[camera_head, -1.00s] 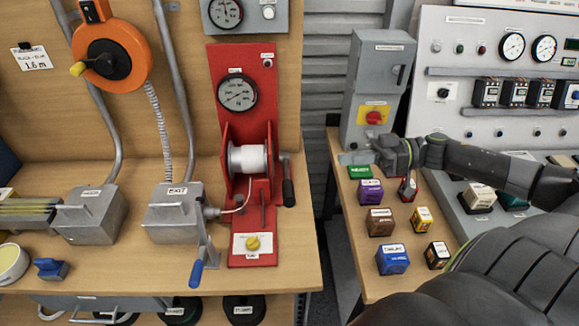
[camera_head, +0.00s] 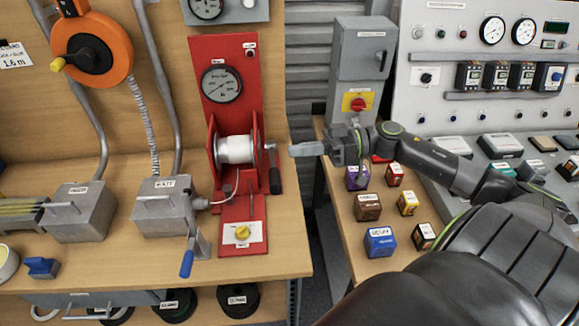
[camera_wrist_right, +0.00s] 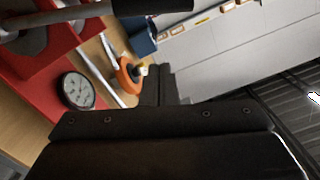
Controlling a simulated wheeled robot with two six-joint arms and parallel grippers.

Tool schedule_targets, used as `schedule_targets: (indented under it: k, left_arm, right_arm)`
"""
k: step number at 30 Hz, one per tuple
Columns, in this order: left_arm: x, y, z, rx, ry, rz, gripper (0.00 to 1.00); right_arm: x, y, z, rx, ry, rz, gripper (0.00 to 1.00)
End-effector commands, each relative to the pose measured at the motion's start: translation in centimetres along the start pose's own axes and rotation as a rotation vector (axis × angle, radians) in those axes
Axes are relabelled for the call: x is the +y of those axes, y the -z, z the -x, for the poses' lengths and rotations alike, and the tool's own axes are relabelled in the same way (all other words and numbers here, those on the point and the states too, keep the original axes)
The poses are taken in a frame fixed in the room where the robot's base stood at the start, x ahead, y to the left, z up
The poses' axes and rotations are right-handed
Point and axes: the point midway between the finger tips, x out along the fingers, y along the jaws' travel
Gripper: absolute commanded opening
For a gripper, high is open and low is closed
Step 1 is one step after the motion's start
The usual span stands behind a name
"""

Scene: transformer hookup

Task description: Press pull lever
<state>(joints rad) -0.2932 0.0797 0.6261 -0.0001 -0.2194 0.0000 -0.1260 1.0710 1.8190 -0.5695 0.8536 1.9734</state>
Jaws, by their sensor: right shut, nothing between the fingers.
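The red winch stand (camera_head: 228,80) stands on the wooden bench, with a gauge, a white spool (camera_head: 235,150) and a lever with a black handle (camera_head: 275,180) on its right side. The black handle hangs down. My right gripper (camera_head: 294,149) is shut and empty, pointing left, just right of the lever's upper end; I cannot tell whether they touch. In the right wrist view a dark cylinder, probably that handle (camera_wrist_right: 150,5), crosses the top edge. No label names the pull lever; a blue-handled lever (camera_head: 187,262) also sits below the EXIT box. My left gripper is out of view.
A grey box with a red knob (camera_head: 357,104) stands behind my right arm. Several small coloured blocks, one blue (camera_head: 380,242), sit on the right table below it. A gap separates the two tables. An orange reel (camera_head: 95,50) hangs at the left.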

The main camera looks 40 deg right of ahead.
Motion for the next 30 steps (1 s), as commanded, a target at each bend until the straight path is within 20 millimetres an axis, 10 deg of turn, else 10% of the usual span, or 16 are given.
schedule_targets:
  k: [30]
  left_arm:
    - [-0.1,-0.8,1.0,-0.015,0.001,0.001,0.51]
  right_arm:
    - [0.0,-4.1,-3.0,-0.001,-0.001,0.003,0.00]
